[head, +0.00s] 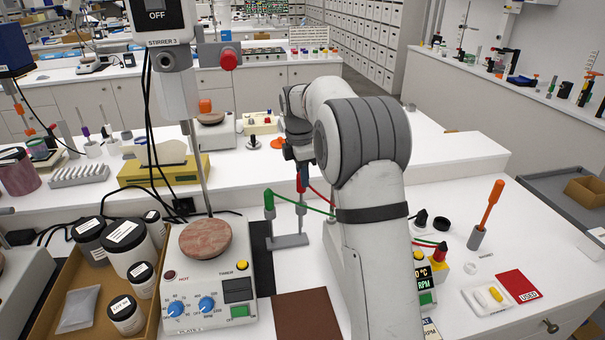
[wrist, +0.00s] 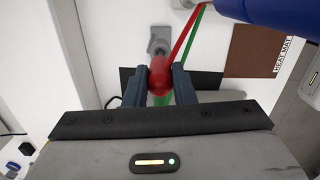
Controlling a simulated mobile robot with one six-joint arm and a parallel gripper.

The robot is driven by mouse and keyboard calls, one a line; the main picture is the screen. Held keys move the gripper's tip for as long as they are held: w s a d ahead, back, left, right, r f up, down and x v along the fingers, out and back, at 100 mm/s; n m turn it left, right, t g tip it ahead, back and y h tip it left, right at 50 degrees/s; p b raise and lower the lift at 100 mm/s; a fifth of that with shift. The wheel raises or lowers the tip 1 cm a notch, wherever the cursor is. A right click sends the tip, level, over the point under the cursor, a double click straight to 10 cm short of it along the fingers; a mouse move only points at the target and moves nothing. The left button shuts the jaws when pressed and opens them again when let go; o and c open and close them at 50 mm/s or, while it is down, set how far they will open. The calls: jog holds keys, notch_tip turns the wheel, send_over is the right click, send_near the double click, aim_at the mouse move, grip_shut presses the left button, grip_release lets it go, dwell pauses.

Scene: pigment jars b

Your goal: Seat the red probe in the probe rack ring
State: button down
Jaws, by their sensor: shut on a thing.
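The red probe (wrist: 160,72) is held between my gripper's two dark fingers in the wrist view. My gripper (wrist: 160,82) is shut on it. In the head view, a bit of the red probe (head: 302,184) shows below my gripper (head: 301,172), roughly upright. The grey probe rack (head: 288,241) stands just below it, with its right-hand post beneath the probe. The green probe (head: 269,203) stands upright at the rack's left side. The rack's grey part (wrist: 159,40) shows beyond the red probe in the wrist view. Whether the probe's tip is inside a ring I cannot tell.
Red and green cables run right from the probes behind my arm. The hot plate stirrer (head: 210,275) stands left of the rack, beside a box of jars (head: 128,250). A brown heat mat (head: 307,313) lies in front. A small screwdriver-like orange tool (head: 490,205) stands at right.

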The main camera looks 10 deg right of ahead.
jog(key=shift+f+b, duration=1.15)
jog(key=shift+f, duration=0.95)
jog(key=c, duration=1.1)
grip_release()
jog(key=r, duration=0.7)
jog(key=shift+a+r+b, duration=0.2)
jog(key=shift+a+b, duration=0.1)
jog(key=shift+r, duration=0.2)
jog(key=shift+s, duration=0.1)
jog(key=s+r+m+t, duration=0.25)
jog(key=s+m, duration=0.65)
jog(key=s, duration=0.9)
jog(key=s+f+m, duration=0.2)
jog(key=s+m, duration=0.1)
jog(key=s, duration=0.3)
jog(key=s+f+m, duration=0.3)
jog(key=s, duration=0.3)
jog(key=s+f+m, duration=0.2)
jog(key=s+m, duration=0.1)
jog(key=s, duration=0.3)
jog(key=shift+a+f+m+t+y, duration=0.15)
jog(key=shift+a+m+t+y, duration=0.2)
jog(key=shift+m+y, duration=0.05)
